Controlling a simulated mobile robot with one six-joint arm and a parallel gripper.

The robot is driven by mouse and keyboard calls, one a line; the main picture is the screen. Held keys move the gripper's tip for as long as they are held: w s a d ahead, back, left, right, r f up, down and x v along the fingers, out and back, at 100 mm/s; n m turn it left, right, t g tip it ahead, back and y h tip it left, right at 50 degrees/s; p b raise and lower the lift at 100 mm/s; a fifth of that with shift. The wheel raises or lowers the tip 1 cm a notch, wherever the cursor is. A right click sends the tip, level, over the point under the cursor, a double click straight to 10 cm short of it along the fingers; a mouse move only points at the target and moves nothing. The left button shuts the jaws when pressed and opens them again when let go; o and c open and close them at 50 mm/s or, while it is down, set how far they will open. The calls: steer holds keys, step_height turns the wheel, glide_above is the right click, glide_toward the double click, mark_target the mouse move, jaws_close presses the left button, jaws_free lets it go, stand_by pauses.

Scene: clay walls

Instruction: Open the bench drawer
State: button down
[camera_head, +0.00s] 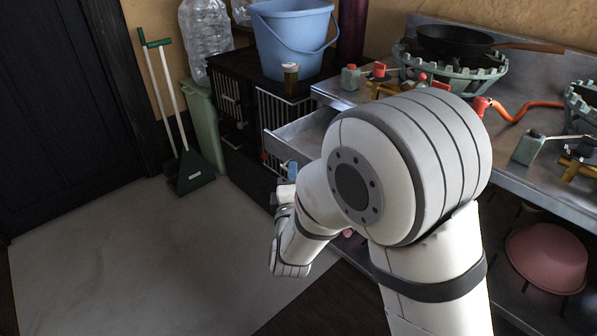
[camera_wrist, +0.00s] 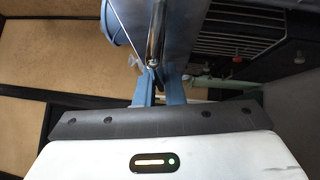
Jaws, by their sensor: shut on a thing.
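The bench drawer (camera_head: 303,133) is a grey metal drawer at the left end of the steel bench. It stands partly pulled out, with its inside showing in the head view. My gripper (camera_wrist: 158,85) has blue fingers closed on the drawer handle (camera_wrist: 156,40), a thin metal bar in the wrist view. The drawer's metal front shows beside the bar. In the head view a blue finger shows at the drawer's front, and my arm hides the drawer's right part.
A black cabinet (camera_head: 232,110) carrying a blue bucket (camera_head: 290,42) stands left of the drawer. A green dustpan (camera_head: 190,172) and green bin (camera_head: 203,125) are farther left. The pale floor mat (camera_head: 130,250) is clear. A pink basin (camera_head: 547,258) sits under the bench.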

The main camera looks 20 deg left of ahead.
steer(key=shift+a+r, duration=0.15)
steer(key=shift+r, duration=0.1)
steer(key=c, duration=1.5)
jaws_free()
steer(key=shift+w+d+f, duration=0.15)
steer(key=shift+d, duration=0.05)
steer(key=shift+c, duration=0.2)
steer(key=p+v, duration=0.1)
steer(key=v, duration=0.7)
steer(key=shift+p, duration=0.4)
steer(key=shift+a+f, duration=0.1)
